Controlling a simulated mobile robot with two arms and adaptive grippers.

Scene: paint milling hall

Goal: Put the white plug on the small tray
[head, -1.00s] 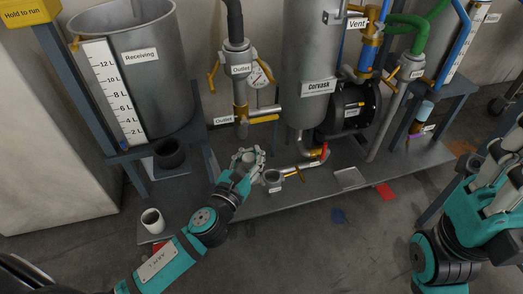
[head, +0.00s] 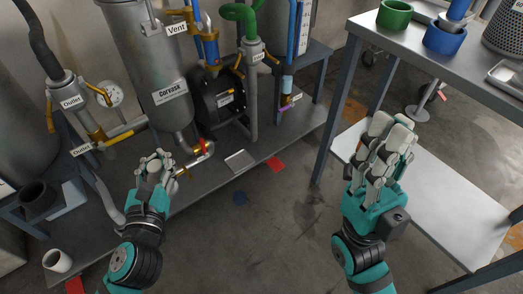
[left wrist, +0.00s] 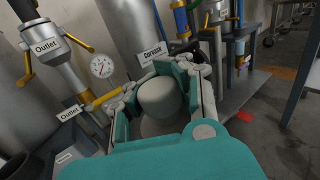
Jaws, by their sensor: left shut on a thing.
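My left gripper (head: 155,170) is shut on the white plug, beside the drain pipe under the Corvask vessel. In the left wrist view the white plug (left wrist: 160,97) is a pale, rounded cylinder between the fingers of the left gripper (left wrist: 162,92). In the head view the fingers largely hide it. A small flat grey tray (head: 240,160) lies on the skid, right of the left gripper, and looks empty. My right gripper (head: 388,140) is raised in front of the steel table at right; its finger opening cannot be made out.
A drain valve with a red handle (head: 202,150) is close to the left gripper. A white cup (head: 57,260) stands at lower left. The steel table (head: 470,60) holds green and blue containers.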

